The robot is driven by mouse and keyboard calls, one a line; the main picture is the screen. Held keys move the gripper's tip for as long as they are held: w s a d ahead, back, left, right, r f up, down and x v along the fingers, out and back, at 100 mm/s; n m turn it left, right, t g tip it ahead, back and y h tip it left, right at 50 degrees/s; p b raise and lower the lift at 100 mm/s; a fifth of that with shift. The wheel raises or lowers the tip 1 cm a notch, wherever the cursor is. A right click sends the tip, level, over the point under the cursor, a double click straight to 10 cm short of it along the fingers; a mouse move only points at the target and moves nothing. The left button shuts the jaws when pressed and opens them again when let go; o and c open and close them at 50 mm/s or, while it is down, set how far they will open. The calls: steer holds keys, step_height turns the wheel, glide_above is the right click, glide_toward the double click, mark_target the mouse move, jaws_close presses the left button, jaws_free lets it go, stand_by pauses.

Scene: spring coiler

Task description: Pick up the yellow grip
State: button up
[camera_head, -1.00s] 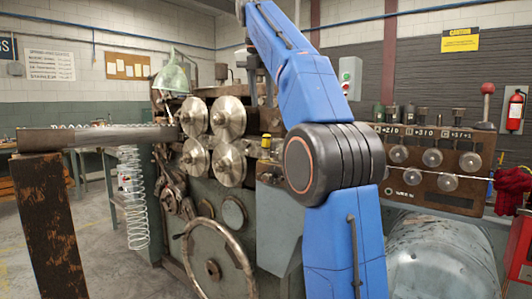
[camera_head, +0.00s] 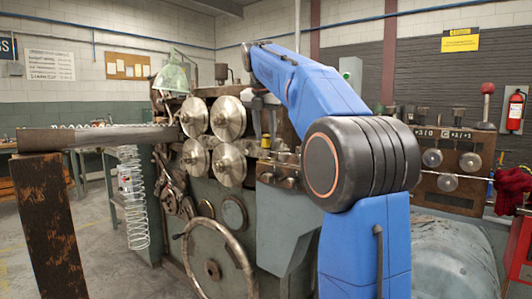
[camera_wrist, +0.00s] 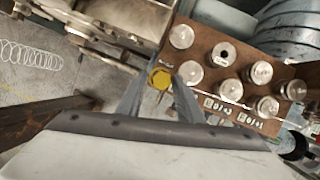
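The yellow grip (camera_head: 265,141) is small, with a dark part above it, and stands at the machine's front, right of the big rollers. In the wrist view its top shows as a yellow hexagon (camera_wrist: 161,79) between my two fingers. My gripper (camera_head: 263,110) is just above it in the head view, pointing down. In the wrist view the fingers of my gripper (camera_wrist: 159,90) are apart, one on each side of the yellow grip. I cannot tell whether they touch it.
Shiny rollers (camera_head: 228,118) stand close left of the grip. A brown panel with round metal knobs (camera_wrist: 222,55) lies beside it in the wrist view. A handwheel (camera_head: 213,268) is below left. A steel bar (camera_head: 100,137) and a wire coil (camera_head: 133,195) are at the left.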

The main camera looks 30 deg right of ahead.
mark_target(267, 149)
steer(key=x, duration=0.4)
steer(key=shift+s+f, duration=0.1)
steer(key=shift+s, duration=0.05)
jaws_close()
